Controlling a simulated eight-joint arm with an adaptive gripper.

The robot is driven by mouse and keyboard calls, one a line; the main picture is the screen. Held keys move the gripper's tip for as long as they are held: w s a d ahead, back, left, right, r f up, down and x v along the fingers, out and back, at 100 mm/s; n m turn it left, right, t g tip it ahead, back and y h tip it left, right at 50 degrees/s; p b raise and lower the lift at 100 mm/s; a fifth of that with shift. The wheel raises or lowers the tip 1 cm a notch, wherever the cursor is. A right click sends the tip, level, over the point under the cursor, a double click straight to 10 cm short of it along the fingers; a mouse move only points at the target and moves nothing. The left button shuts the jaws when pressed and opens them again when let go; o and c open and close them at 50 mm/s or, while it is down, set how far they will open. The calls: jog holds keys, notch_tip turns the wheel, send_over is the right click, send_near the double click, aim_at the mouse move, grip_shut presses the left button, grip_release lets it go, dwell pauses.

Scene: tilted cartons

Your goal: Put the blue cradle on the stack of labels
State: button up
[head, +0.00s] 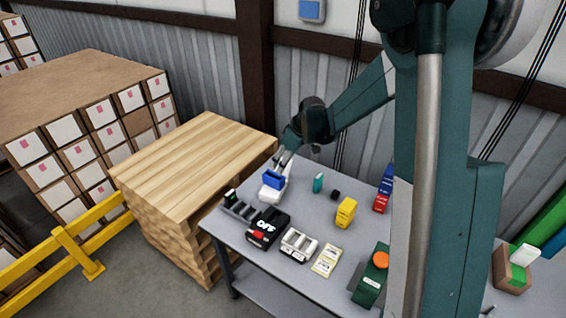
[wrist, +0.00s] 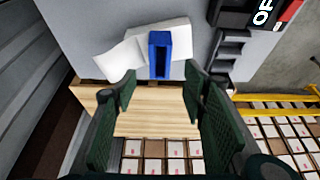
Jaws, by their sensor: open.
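The blue cradle (head: 274,180) sits on the white stack of labels (head: 268,195) near the back left corner of the grey table. In the wrist view the cradle (wrist: 160,56) is a blue block with a long dark slot, over the white stack (wrist: 181,38); a white sheet sticks out at the left of the stack. My gripper (wrist: 160,86) is open, with one finger to each side and nothing between the fingertips. In the head view my gripper (head: 282,161) is just above and behind the cradle, and its fingertips are small there.
A dark stepped rack (head: 240,208) and a black box (head: 268,227) stand close in front of the labels. A teal item (head: 318,183), a black cube (head: 335,195) and a yellow box (head: 346,211) stand to the right. A wooden pallet stack (head: 205,165) stands left of the table.

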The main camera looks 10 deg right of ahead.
jog(key=s+d+r+m+t+h, duration=0.2)
jog(key=s+r+m, duration=0.3)
jog(key=s+r, duration=1.45)
jog(key=s+d+m+t+h, duration=0.1)
jog(key=s+m, duration=0.3)
jog(key=s, duration=1.9)
jog(key=shift+d+f+t, duration=0.45)
jog(key=shift+d+t, duration=0.05)
jog(key=shift+d, duration=0.15)
